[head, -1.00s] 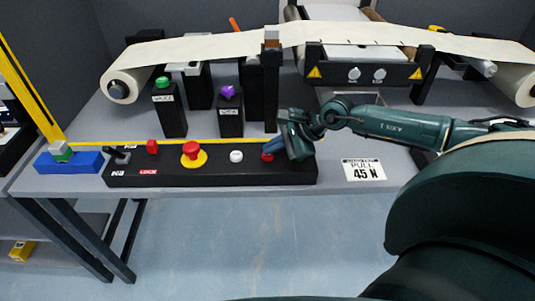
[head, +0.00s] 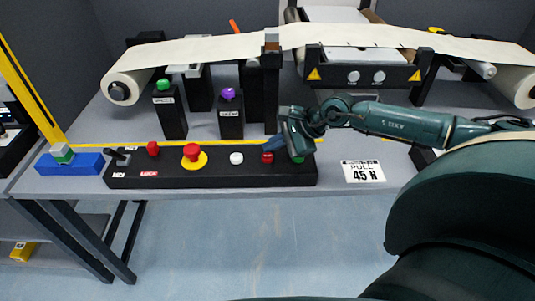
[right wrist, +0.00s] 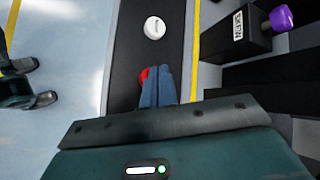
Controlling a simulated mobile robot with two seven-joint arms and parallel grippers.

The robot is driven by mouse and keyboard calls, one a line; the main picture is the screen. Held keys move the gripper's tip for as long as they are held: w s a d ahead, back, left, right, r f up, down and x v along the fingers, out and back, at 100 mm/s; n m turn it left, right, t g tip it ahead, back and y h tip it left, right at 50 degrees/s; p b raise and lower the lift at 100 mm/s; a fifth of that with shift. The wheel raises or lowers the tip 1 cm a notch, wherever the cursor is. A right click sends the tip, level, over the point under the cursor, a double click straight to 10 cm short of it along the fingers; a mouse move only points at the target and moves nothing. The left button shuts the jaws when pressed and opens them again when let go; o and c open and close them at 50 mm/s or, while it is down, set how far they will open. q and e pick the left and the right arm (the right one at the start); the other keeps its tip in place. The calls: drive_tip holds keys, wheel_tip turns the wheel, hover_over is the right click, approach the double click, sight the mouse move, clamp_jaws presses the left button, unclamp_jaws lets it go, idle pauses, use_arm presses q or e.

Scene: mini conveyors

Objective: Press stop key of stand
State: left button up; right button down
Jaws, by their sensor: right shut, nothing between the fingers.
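The black key panel (head: 215,176) lies along the front of the table with several keys on it. A small red key (head: 267,157) is near its right end, beside a green key (head: 297,158) and a white key (head: 236,158). A red mushroom button (head: 191,152) on a yellow ring is further left. No key's wording for stop is legible. My right gripper (head: 276,146) is shut and empty, just behind and above the small red key. In the right wrist view its blue fingertips (right wrist: 157,76) partly cover the red key (right wrist: 143,76).
A grey lever (head: 122,155) and another red key (head: 153,148) are at the panel's left. Black posts with green (head: 163,83) and purple (head: 228,93) knobs stand behind. A "45 N" card (head: 363,171) lies right of the panel.

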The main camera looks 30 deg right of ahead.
sight(272, 156)
drive_tip(key=shift+r+p, duration=1.3)
drive_tip(key=shift+r, duration=1.25)
use_arm(q)
wheel_tip(272, 156, up, 3)
drive_tip(key=shift+f, duration=0.2)
drive_tip(key=shift+a, duration=0.1)
use_arm(e)
drive_tip(key=s+a+f+m+t+y+p, duration=0.1)
drive_tip(key=s+a+m+t+y, duration=0.2)
drive_tip(key=a+m, duration=0.7)
drive_tip(key=s+a+f+m+t+y, duration=0.1)
drive_tip(key=s+a+m+t+y, duration=0.15)
drive_tip(key=a+m, duration=0.7)
use_arm(q)
drive_tip(key=shift+s+a+f+g+y+p, duration=0.3)
drive_tip(key=shift+a+f+p, duration=0.1)
drive_tip(key=shift+a+p, duration=0.15)
use_arm(e)
drive_tip(key=s+d+f+m+g+h, duration=0.1)
drive_tip(key=s+f+m+h, duration=0.3)
drive_tip(key=m, duration=1.1)
drive_tip(key=s+d+f+m+h, duration=0.1)
drive_tip(key=s+f+m+h, duration=0.3)
drive_tip(key=s+f+m, duration=0.5)
drive_tip(key=f+m, duration=0.1)
drive_tip(key=m, duration=0.5)
drive_tip(key=shift+d+f+g, duration=0.15)
drive_tip(key=shift+d+g, duration=0.1)
drive_tip(key=shift+g, duration=0.1)
